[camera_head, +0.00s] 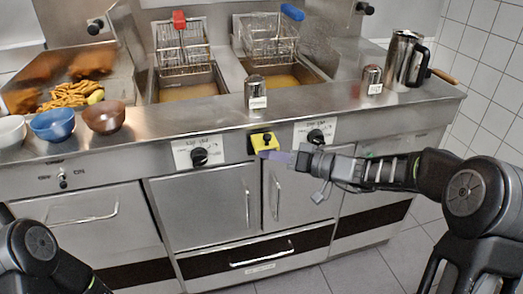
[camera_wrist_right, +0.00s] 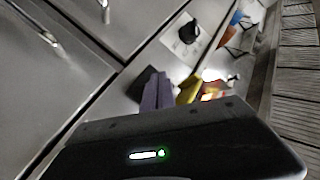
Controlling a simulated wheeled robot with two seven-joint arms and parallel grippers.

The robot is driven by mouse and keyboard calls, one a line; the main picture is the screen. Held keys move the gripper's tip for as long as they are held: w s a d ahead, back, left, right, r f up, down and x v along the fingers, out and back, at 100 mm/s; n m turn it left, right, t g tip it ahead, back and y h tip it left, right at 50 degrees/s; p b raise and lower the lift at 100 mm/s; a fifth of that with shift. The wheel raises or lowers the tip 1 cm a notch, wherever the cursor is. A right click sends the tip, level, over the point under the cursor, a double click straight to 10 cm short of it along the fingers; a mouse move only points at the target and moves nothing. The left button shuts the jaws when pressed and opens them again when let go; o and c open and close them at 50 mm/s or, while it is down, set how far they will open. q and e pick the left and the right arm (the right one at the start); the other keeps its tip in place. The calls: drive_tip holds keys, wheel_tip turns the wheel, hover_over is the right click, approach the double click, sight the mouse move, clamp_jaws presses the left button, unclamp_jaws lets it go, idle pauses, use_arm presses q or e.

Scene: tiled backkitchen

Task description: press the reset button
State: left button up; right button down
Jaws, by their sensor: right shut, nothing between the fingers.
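The reset button unit is a small yellow box (camera_head: 263,141) with a dark round centre, mounted on the steel front of the fryer counter between two knob labels. My right gripper (camera_head: 266,154) reaches in from the right, shut and empty. Its purple fingertips are at the lower edge of the yellow box; I cannot tell whether they touch it. In the wrist view the fingers (camera_wrist_right: 157,92) are together, with the yellow box (camera_wrist_right: 188,89) just to their right, partly hidden. My left gripper is out of view; only part of my left arm shows at lower left.
Black control knobs (camera_head: 199,156) (camera_head: 316,136) sit on either side of the box. Cabinet doors (camera_head: 205,207) with handles lie below. Fryer baskets (camera_head: 183,47), bowls (camera_head: 53,125), shakers (camera_head: 257,92) and a steel jug (camera_head: 402,60) stand on the counter above.

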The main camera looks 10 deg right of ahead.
drive_tip(key=shift+w+b, duration=0.45)
drive_tip(key=shift+w, duration=0.05)
idle(0.8)
drive_tip(key=shift+s, duration=0.1)
drive_tip(key=shift+s+b, duration=0.8)
drive_tip(key=shift+b, duration=0.05)
drive_tip(key=s+b, duration=0.3)
drive_tip(key=s, duration=0.2)
drive_tip(key=shift+d, duration=0.2)
